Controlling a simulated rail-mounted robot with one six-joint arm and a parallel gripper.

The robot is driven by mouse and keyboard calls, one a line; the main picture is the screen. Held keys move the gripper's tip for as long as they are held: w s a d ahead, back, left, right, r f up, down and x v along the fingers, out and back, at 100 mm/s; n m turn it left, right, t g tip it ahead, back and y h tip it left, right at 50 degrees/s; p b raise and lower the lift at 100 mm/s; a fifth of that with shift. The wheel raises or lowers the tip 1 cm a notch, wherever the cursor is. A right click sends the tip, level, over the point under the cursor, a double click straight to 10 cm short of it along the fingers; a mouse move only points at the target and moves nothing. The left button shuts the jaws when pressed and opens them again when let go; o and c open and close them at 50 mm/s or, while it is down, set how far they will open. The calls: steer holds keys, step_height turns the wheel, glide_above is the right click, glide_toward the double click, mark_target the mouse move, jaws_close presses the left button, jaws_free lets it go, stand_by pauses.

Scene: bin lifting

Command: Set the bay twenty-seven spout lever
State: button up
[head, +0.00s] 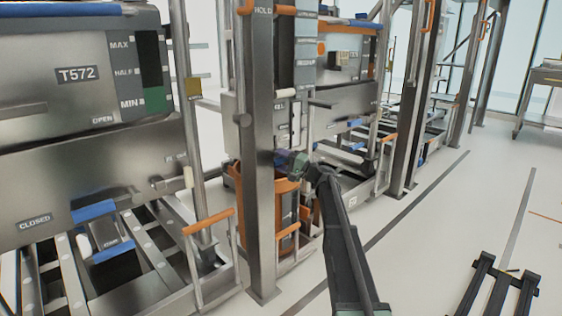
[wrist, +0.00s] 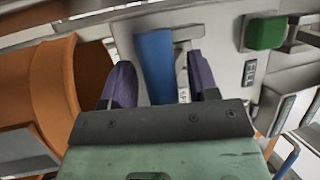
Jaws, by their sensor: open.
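A flat blue lever (wrist: 155,62) shows in the wrist view, with a partly covered label beside it that seems to begin "SP". My gripper (wrist: 161,78) is open, with one purple finger on each side of the blue lever; I cannot tell whether either finger touches it. In the head view my gripper (head: 291,161) is beside the machine behind the steel post, in front of an orange bin (head: 284,187). The lever is hidden there by the gripper and post. No bay number twenty-seven is readable.
The orange bin (wrist: 88,68) is close on the left in the wrist view. A green block (wrist: 264,33) by a FILL label is at upper right. The steel post (head: 261,200) stands just left of my gripper. The floor (head: 430,225) at right is largely clear.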

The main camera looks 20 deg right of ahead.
steer(key=b+v, duration=0.2)
steer(key=v, duration=0.8)
steer(key=shift+s+d, duration=0.25)
steer(key=shift+d, duration=0.05)
steer(key=shift+f, duration=0.1)
